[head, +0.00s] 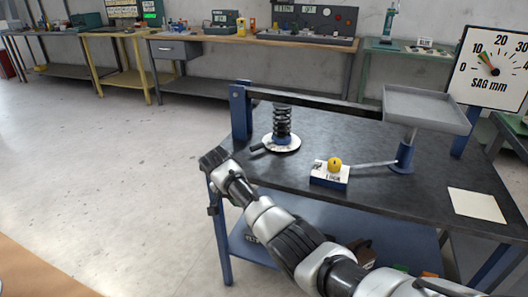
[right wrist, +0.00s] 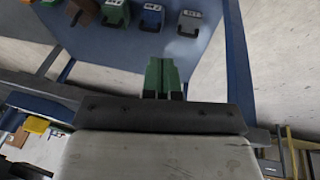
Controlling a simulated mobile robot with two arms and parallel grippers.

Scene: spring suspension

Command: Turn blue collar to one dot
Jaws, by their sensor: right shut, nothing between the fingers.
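The black coil spring (head: 282,121) stands upright on the table. The blue collar (head: 282,140) sits at its foot on a white round plate (head: 290,148), with a dark handle (head: 257,147) sticking out to the left. The dots are too small to read. My right gripper (head: 212,158) is at the table's front-left corner, left of the collar and apart from it. In the right wrist view its fingers (right wrist: 163,80) are together with nothing between them. My left gripper is not in view.
A yellow knob (head: 335,164) sits on a small labelled box (head: 329,178). A grey tray (head: 426,108) stands on a blue post at right. A SAG mm dial (head: 491,68) has its needle near 10. Weights (right wrist: 151,17) lie on the blue lower shelf (right wrist: 95,50).

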